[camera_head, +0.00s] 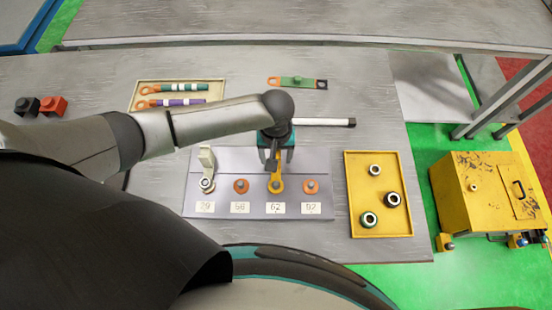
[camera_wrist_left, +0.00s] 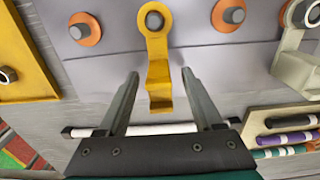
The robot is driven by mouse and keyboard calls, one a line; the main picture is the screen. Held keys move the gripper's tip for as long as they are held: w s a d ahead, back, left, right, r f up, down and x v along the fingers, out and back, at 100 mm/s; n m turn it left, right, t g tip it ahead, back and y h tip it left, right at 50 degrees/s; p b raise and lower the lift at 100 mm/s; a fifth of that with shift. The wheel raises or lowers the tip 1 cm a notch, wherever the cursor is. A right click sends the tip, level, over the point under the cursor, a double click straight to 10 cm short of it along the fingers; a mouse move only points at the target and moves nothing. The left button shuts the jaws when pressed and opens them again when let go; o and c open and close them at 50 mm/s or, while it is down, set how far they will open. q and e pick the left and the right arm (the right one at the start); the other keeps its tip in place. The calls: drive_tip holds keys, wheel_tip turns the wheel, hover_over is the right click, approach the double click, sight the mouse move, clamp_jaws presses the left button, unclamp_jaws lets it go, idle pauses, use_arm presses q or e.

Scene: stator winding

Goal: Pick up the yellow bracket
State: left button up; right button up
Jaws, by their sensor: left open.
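The yellow bracket (camera_head: 276,184) is on the grey board (camera_head: 222,158), its ring around a peg above the label 62. In the left wrist view the yellow bracket (camera_wrist_left: 158,62) shows its ring at the top and its bent lower end between the fingertips. My left gripper (camera_wrist_left: 163,75) is open, with a finger on each side of that lower end and gaps between. In the head view my left gripper (camera_head: 274,160) is over the bracket and hides part of it. My right gripper is not in view.
A pale bracket (camera_head: 206,164) stands on the peg at label 29, beside bare orange-ringed pegs (camera_head: 241,186). A yellow tray (camera_head: 377,228) with several rings lies right. A white rod (camera_head: 325,122) lies behind the board. A tray (camera_head: 136,104) holds striped tools at back left.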

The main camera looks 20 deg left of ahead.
use_arm(q)
drive_tip(key=shift+c, duration=0.2)
clamp_jaws()
idle(0.3)
